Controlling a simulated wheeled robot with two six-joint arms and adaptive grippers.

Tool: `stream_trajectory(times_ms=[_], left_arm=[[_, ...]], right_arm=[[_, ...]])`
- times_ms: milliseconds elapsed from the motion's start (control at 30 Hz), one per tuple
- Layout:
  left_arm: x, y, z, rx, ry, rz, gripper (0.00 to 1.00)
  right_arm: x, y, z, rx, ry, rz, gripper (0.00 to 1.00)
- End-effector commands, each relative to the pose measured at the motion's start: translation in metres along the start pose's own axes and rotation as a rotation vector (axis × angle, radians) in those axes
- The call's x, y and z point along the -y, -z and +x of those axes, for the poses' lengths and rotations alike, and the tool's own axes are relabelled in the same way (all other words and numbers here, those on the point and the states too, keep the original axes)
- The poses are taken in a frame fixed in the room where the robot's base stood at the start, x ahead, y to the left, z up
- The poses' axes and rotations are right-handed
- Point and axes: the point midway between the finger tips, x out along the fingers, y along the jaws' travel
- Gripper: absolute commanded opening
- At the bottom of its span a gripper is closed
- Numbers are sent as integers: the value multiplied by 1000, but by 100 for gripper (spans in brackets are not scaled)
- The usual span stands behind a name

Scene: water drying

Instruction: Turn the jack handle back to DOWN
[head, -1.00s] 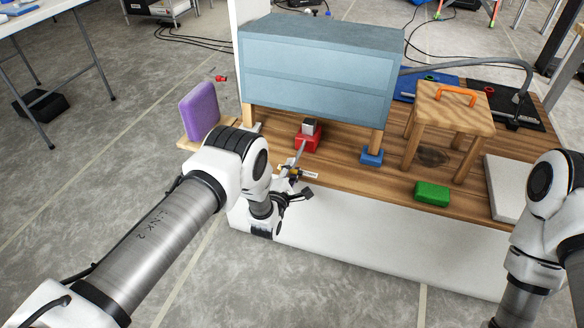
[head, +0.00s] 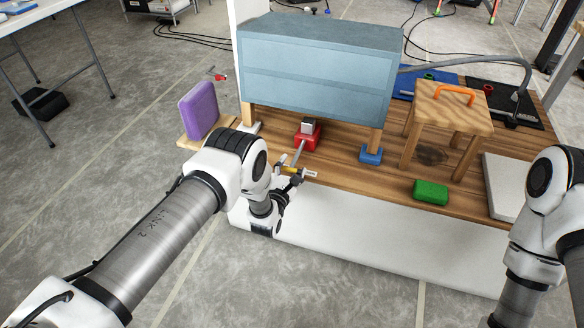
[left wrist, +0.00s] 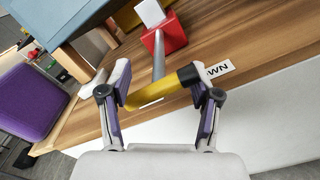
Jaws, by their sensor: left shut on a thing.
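The red jack (head: 307,138) stands on the wooden deck under the blue-grey cabinet, with a grey block on top. Its grey rod runs toward the front edge and ends in a yellow crossbar handle (left wrist: 150,98) with a black end at right. My left gripper (left wrist: 160,88) is shut on this handle, with one finger at each end of the bar. A white label (left wrist: 219,70) lies just right of the handle; only "WN" is readable. My left gripper also shows in the head view (head: 287,181). My right gripper is out of view; only its arm shows.
The cabinet (head: 320,75) stands over the jack on legs, one on a blue block (head: 371,155). A purple pad (head: 199,110) is at left. A green block (head: 431,192), a wooden stool (head: 452,108) and a pale slab (head: 503,188) are to the right.

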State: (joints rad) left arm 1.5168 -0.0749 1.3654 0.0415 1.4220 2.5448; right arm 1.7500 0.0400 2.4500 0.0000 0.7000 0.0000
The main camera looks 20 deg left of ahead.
Motion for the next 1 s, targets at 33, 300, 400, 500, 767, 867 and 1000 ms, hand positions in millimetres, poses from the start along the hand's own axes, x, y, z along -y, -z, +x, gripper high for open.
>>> stream_trajectory(times_ms=[33, 300, 400, 500, 767, 867, 1000], left_arm=[[2, 3, -2, -7, 4, -19, 28], [3, 3, -3, -8, 5, -18, 70], [3, 3, -3, -8, 5, -18, 86], [2, 3, -2, -6, 4, -16, 86], [2, 2, -7, -5, 3, -14, 86], [2, 2, -22, -7, 5, -14, 86], [2, 2, -57, -9, 5, -13, 86]], right_arm=[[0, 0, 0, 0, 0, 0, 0], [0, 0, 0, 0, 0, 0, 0], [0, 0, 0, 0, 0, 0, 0], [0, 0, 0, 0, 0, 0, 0], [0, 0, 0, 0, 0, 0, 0], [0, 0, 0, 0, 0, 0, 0], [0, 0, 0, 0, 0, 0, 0]])
